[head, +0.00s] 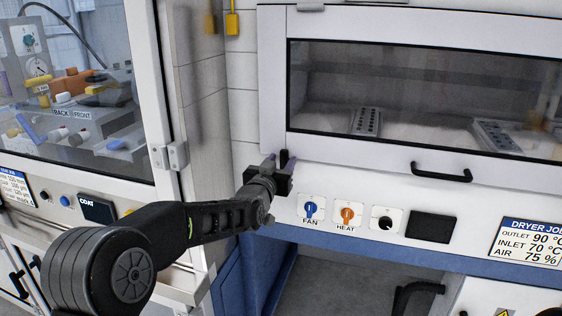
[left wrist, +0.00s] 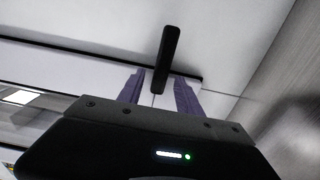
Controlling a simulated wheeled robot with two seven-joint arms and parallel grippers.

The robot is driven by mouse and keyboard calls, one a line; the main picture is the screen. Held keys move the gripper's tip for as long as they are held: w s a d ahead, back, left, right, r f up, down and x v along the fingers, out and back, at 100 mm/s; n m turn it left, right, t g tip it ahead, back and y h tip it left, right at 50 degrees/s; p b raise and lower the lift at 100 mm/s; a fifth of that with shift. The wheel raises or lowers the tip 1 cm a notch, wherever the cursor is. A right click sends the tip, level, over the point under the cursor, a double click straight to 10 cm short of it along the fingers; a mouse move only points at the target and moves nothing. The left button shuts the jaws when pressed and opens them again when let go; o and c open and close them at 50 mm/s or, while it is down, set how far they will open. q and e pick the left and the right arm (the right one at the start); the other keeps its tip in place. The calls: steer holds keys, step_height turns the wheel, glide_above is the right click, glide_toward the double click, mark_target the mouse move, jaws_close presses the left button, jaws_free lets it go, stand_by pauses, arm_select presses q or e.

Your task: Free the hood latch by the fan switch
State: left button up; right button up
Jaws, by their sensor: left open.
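The hood latch (left wrist: 165,60) is a short black bar on the white hood front in the left wrist view. My left gripper (left wrist: 159,84) is open, with its two purple fingers on either side of the latch's lower end. I cannot tell whether they touch it. In the head view my left gripper (head: 281,160) is at the lower left corner of the dryer hood (head: 272,80) and mostly hides the latch. The blue fan switch (head: 311,209) is just below and right of the gripper. My right gripper is not in view.
The orange heat switch (head: 347,213), a black knob (head: 385,223) and a dark display (head: 431,227) are right of the fan switch. The hood's black handle (head: 440,173) sticks out above them. The coater cabinet (head: 150,90) stands to the left.

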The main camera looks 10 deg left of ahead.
arm_select(q)
jaws_close()
stand_by(0.3)
stand_by(0.4)
steer(key=shift+a+f+n+b, duration=0.15)
steer(key=shift+n+b, duration=0.35)
steer(key=shift+b, duration=0.55)
steer(key=shift+w+a+f+n+b, duration=0.1)
steer(key=shift+a+f+n+b, duration=0.3)
steer(key=shift+n+b, duration=2.3)
steer(key=shift+s+a+f+n+b, duration=0.1)
steer(key=shift+a+f+n+b, duration=0.25)
steer(key=shift+n+b, duration=2.35)
steer(key=shift+w+a+f+n+b, duration=0.1)
steer(key=shift+a+f+n+b, duration=0.3)
steer(key=shift+n+b, duration=2.3)
steer(key=shift+n+p, duration=0.4)
steer(key=shift+n, duration=0.1)
